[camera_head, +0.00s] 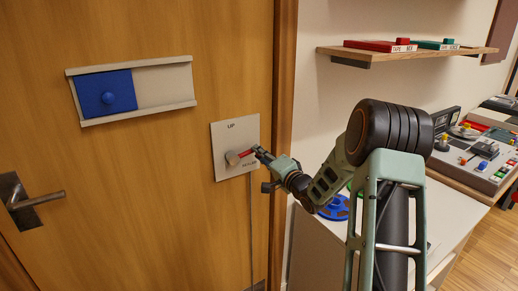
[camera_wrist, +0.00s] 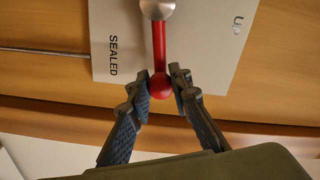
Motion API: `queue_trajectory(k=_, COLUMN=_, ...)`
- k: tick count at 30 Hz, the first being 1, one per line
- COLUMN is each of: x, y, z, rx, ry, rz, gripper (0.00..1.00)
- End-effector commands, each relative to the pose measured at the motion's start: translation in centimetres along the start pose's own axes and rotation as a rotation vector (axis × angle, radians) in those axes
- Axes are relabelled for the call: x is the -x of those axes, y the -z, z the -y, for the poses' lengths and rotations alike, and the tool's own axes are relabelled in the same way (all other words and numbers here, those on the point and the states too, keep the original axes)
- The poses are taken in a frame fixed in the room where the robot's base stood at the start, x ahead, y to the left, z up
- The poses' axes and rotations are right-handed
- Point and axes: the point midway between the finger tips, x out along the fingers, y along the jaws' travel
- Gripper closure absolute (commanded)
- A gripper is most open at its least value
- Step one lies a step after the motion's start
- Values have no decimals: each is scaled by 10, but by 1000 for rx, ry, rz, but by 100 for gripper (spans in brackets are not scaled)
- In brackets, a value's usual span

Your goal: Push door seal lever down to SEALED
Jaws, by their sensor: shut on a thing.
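The door seal lever (camera_head: 246,153) is a red rod on a grey round pivot, mounted on a pale plate (camera_head: 224,137) on the wooden door. The plate reads UP above and SEALED below. The lever points right, near horizontal, between the two words. In the wrist view the red rod (camera_wrist: 159,45) ends in a red ball, with SEALED to its left and UP to its right. My gripper (camera_head: 258,151) is at the lever's free end. Its two fingers (camera_wrist: 161,87) are shut on the ball, one on each side. In the head view the gripper hides the ball.
A door handle (camera_head: 38,200) and a sliding blue panel (camera_head: 105,93) are on the door to the left. A thin rod (camera_head: 251,230) runs down below the plate. The door frame (camera_head: 283,80) stands close on the right. A shelf (camera_head: 400,53) and cluttered desk are further right.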

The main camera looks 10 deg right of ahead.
Motion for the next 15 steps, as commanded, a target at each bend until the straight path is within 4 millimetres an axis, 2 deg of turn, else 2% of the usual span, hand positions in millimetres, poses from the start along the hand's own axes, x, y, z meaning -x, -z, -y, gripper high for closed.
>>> queue_trajectory(k=15, x=-1, y=-2, z=-6, rx=-97, ry=4, rz=0, gripper=100)
